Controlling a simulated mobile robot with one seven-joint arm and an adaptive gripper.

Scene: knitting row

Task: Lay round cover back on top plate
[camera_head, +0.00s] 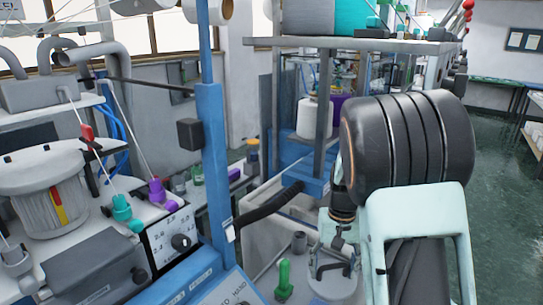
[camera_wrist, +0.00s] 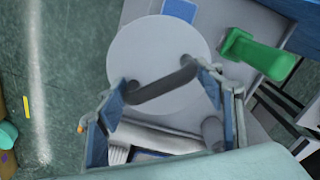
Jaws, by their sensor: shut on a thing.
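The round cover (camera_wrist: 150,50) is a pale grey disc with a dark bar handle across it. My gripper (camera_wrist: 162,82) is shut on that handle, one finger at each end. In the head view my gripper (camera_head: 333,262) points down at lower centre, with the cover (camera_head: 333,288) just below it and partly cut off by the frame. A pale grey flat surface (camera_wrist: 222,14), perhaps the top plate, shows beyond the cover. I cannot tell whether the cover touches it or hangs above it.
A green handle (camera_head: 284,280) stands left of the cover; it also shows in the wrist view (camera_wrist: 262,55). A blue post (camera_head: 210,150) and a black hose (camera_head: 270,205) are at left. A shelf (camera_head: 350,44) is behind. Green floor (camera_head: 500,150) is open at right.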

